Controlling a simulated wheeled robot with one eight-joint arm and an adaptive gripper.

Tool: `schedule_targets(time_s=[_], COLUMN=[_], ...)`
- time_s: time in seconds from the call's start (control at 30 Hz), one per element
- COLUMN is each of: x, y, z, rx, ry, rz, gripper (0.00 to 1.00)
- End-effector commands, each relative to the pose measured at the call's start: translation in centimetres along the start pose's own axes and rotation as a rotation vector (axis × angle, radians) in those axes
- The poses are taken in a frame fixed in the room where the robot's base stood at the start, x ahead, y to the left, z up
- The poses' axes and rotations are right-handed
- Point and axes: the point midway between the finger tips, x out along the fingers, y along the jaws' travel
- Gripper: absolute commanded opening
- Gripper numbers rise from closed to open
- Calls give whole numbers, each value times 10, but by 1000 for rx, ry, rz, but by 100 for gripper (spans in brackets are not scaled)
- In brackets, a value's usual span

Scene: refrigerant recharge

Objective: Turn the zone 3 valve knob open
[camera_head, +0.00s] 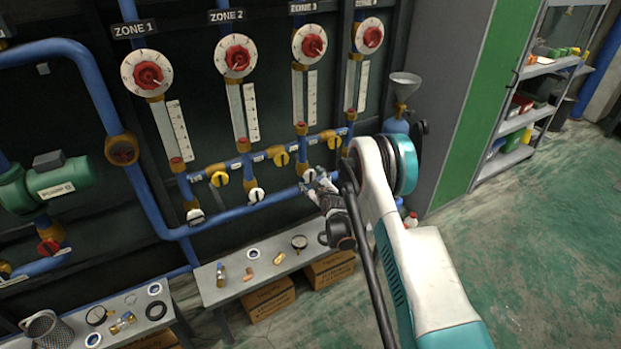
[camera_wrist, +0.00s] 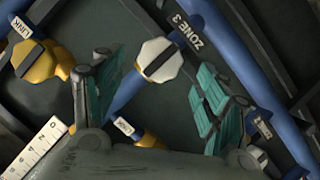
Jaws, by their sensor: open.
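The zone 3 valve knob (camera_wrist: 160,58) is white with a dark bar across its face, on a blue pipe beside the ZONE 3 label (camera_wrist: 190,33) in the wrist view. The bar slants from lower left to upper right. My gripper (camera_wrist: 156,78) is open, with one teal-padded finger on either side of the knob in this view. I cannot tell whether the fingers touch it. In the head view my gripper (camera_head: 318,186) is at the lower end of the zone 3 pipe and covers much of the knob (camera_head: 309,175).
A yellow LINK valve (camera_wrist: 38,58) is left of my gripper in the wrist view. Other white knobs (camera_head: 257,195) and yellow valves (camera_head: 281,158) line the pipes. A bench (camera_head: 225,293) with small parts stands below. Green floor to the right is open.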

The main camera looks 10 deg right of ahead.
Motion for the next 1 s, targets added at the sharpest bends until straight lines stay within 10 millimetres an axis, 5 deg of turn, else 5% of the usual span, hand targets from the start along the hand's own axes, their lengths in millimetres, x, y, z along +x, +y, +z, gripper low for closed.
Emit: schedule_targets(time_s=[0.2, 0.4, 1.0], x=[-42, -61, -65], y=[0, 0, 2], z=[0, 0, -4], rx=[0, -1, 3], ry=[0, 0, -2], rz=[0, -1, -3], gripper=[67, 67, 67])
